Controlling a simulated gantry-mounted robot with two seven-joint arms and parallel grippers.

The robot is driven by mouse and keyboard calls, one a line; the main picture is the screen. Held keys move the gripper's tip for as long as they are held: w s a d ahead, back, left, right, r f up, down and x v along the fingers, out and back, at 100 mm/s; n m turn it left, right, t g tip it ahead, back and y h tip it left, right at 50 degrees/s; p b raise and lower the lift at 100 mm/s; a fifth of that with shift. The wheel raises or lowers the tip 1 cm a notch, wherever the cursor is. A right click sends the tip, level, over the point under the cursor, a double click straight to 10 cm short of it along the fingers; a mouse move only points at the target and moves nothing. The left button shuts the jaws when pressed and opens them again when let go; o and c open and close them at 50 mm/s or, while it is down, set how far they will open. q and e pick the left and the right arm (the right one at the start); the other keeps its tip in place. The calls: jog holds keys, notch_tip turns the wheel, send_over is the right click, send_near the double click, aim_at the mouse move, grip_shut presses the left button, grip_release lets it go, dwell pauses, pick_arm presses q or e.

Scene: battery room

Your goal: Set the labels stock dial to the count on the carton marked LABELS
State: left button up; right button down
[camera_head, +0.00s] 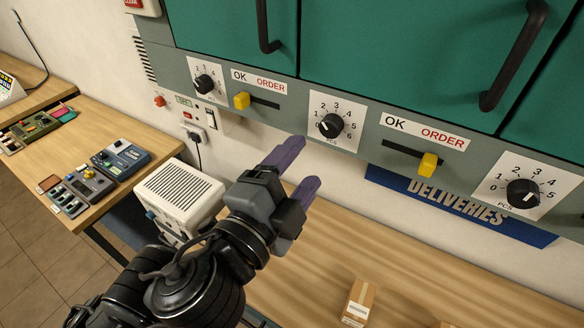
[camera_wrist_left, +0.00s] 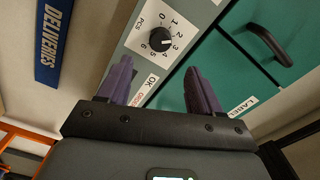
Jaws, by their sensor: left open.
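My left gripper (camera_head: 300,168) is open and empty, its purple fingers in front of the wall below the middle dial (camera_head: 331,126). Two more dials show, a left one (camera_head: 205,84) and a right one (camera_head: 523,193). In the left wrist view, a dial (camera_wrist_left: 158,41) numbered from 0 shows beyond the spread fingers (camera_wrist_left: 158,75), apart from them. Its pointer faces the 3 to 4 side. A sign starting LABEL (camera_wrist_left: 242,107) is on the green door near it. A small carton (camera_head: 357,303) stands on the bench; its print is unreadable. My right gripper is out of view.
Yellow sliders (camera_head: 242,100) and (camera_head: 428,164) stick out beside the dials. A dark door handle (camera_head: 513,55) juts out above. The blue DELIVERIES sign (camera_head: 458,205) is below. A white box (camera_head: 180,195) stands beside my left arm. The bench (camera_head: 300,290) has free room.

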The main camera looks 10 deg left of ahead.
pick_arm(q)
jog(key=shift+v, duration=0.85)
jog(key=s+a+f+n+g+y, duration=0.2)
jog(key=f+n+g, duration=0.15)
jog(key=f, duration=0.95)
jog(key=s+a+f+n+g+y, duration=0.1)
jog(key=s+a+f+n+g, duration=0.2)
jog(key=f, duration=1.1)
jog(key=s+a+f+n+g+y, duration=0.5)
jog(key=s+a+f+n, duration=0.4)
jog(key=s+a+f, duration=0.5)
notch_tip(320, 180, up, 17)
jog(key=w+d+g+h+p, duration=0.1)
jog(key=p, duration=1.7)
jog(key=shift+d+p, duration=0.25)
jog(key=shift+p, duration=0.1)
